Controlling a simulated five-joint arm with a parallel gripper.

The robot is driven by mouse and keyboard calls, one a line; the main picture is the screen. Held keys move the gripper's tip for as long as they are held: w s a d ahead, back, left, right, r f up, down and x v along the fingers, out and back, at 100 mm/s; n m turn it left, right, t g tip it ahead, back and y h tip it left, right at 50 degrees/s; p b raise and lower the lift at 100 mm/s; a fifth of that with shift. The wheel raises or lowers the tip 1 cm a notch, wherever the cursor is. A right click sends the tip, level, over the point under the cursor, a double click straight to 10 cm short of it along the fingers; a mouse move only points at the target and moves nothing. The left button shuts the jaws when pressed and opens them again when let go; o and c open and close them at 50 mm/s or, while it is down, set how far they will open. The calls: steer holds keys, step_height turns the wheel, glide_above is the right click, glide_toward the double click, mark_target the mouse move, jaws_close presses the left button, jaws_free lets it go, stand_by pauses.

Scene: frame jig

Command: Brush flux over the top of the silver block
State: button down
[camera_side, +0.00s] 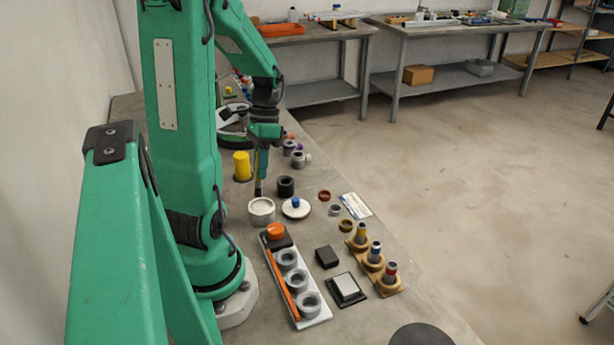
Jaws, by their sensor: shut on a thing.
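My gripper (262,146) is shut on a thin upright brush (258,182), whose lower end is dark. The brush hangs over or at the rim of a round white pot (261,212); I cannot tell whether its tip is inside. A white round lid (296,211) with a blue knob lies just right of the pot. The silver block (347,287) sits on a black square plate at the lower right, well away from my gripper. Its top is pale and flat.
A white tray (316,322) with grey rings and an orange bar lies left of the block. A black block (327,257) and a wooden stand (387,286) with capped bottles are close by. A yellow cylinder (241,165) and a black ring (286,187) flank the brush.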

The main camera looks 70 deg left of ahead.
steer(key=shift+f, duration=2.85)
steer(key=shift+f, duration=0.6)
steer(key=shift+r, duration=3.5)
steer(key=shift+w, duration=0.1)
steer(key=w+d+r+m+g+y, duration=0.1)
steer(key=w+d+r+m, duration=0.15)
steer(key=w, duration=0.55)
steer(key=w+d+r+m, duration=0.2)
steer(key=w+r, duration=0.1)
steer(key=w, duration=0.5)
steer(key=w+d+r+m+y, duration=0.1)
steer(key=w+d+r+m, duration=0.1)
steer(key=w+d, duration=0.3)
steer(key=w+d+r+m+y, duration=0.1)
steer(key=w+d+r+m, duration=0.1)
steer(key=w+d, duration=0.4)
steer(key=shift+w+d+r+m, duration=0.35)
steer(key=shift+d+m, duration=0.3)
steer(key=shift+d, duration=1.65)
